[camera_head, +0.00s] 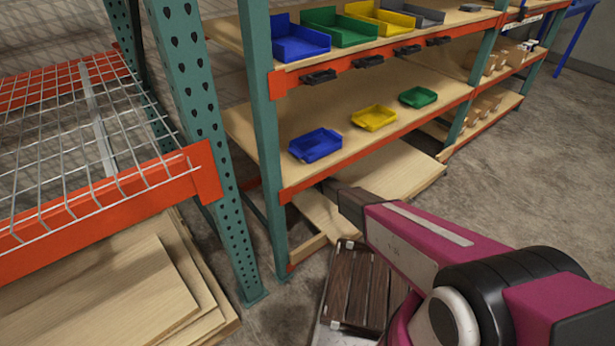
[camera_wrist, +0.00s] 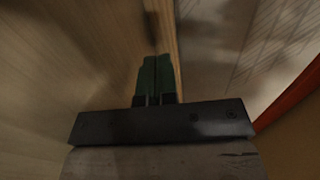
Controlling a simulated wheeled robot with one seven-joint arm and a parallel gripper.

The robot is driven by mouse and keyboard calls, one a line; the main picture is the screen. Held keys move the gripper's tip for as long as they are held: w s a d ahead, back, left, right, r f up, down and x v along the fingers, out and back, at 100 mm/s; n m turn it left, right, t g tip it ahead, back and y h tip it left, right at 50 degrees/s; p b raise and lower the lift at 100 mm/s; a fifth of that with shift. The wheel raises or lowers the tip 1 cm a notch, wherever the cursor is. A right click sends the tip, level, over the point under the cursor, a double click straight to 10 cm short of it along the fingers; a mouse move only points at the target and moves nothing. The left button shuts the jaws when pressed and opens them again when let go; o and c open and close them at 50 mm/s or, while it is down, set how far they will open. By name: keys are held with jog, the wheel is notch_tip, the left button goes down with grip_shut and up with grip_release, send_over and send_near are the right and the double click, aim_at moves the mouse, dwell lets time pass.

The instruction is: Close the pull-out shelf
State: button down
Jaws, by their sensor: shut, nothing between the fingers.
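The pull-out shelf (camera_head: 405,172) is a light wooden board low in the teal and orange rack. It juts out past the orange beam above it, and my arm crosses over its middle. My gripper (camera_wrist: 155,62) is shut and empty, with its dark green fingertips together. In the wrist view the fingertips are at or close to a pale wooden edge (camera_wrist: 164,25); I cannot tell whether they touch it. In the head view the gripper end is low at the rack, mostly hidden behind my arm.
Blue (camera_head: 316,145), yellow (camera_head: 374,118) and green (camera_head: 417,97) bins stand on the shelf above. A wire-mesh rack (camera_head: 75,130) stands at left. The concrete floor (camera_head: 530,165) at right is clear.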

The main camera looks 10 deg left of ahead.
jog(key=x, duration=0.6)
jog(key=r+x, duration=0.1)
jog(key=x, duration=0.2)
jog(key=shift+w+a, duration=0.1)
jog(key=shift+a, duration=0.15)
